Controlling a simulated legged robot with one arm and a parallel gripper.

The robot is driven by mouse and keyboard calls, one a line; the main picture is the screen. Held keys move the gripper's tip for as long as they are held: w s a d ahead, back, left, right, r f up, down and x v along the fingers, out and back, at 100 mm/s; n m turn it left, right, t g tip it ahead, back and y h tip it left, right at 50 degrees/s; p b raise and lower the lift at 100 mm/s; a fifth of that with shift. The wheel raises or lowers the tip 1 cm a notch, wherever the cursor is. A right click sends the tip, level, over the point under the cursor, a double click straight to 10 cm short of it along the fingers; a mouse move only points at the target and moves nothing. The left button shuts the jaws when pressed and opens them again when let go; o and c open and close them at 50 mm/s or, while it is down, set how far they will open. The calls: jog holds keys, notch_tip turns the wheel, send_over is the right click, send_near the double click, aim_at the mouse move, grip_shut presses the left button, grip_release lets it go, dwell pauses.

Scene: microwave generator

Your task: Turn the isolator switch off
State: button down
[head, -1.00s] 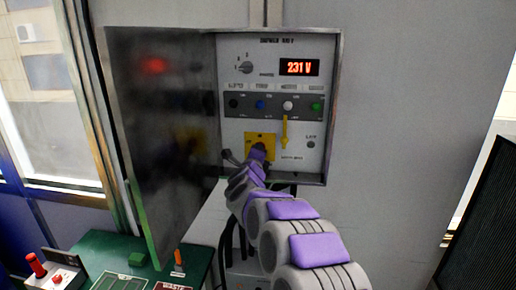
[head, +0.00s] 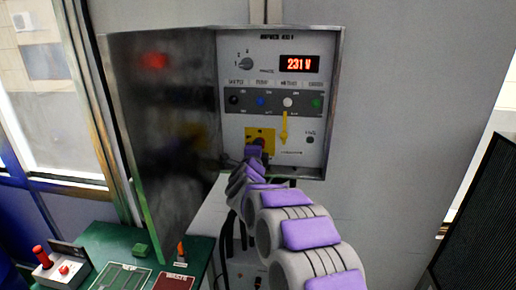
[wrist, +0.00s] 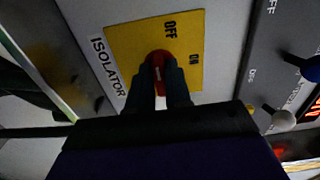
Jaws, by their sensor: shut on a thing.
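The isolator switch is a red knob (wrist: 158,58) on a yellow plate (wrist: 126,42) marked OFF and ON, with ISOLATOR printed beside it. In the head view the yellow plate (head: 251,133) is at the lower left of the open panel, and the knob (head: 262,142) shows partly above my gripper. My gripper (wrist: 164,80) is shut on the red knob, one dark finger on each side. In the head view my gripper (head: 256,150) covers the lower part of the plate. I cannot tell clearly which label the knob points to.
The power unit panel (head: 290,45) has a display (head: 299,64) reading 231 V, a rotary knob (head: 246,64), a row of coloured sockets and a yellow lever (head: 284,125). Its door (head: 160,120) stands open at left. A green bench (head: 110,240) is lower left.

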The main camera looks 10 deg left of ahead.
jog(key=shift+a+f, duration=0.1)
jog(key=shift+f, duration=0.1)
jog(key=c, duration=1.4)
grip_release()
jog(key=shift+o, duration=1.3)
jog(key=shift+a, duration=0.3)
jog(key=shift+s+d+r, duration=0.1)
jog(key=shift+s+d, duration=0.1)
jog(key=shift+s, duration=0.45)
jog(key=s+a+b, duration=0.1)
jog(key=s, duration=1.5)
jog(key=shift+a+f, duration=0.1)
jog(key=shift+f, duration=0.1)
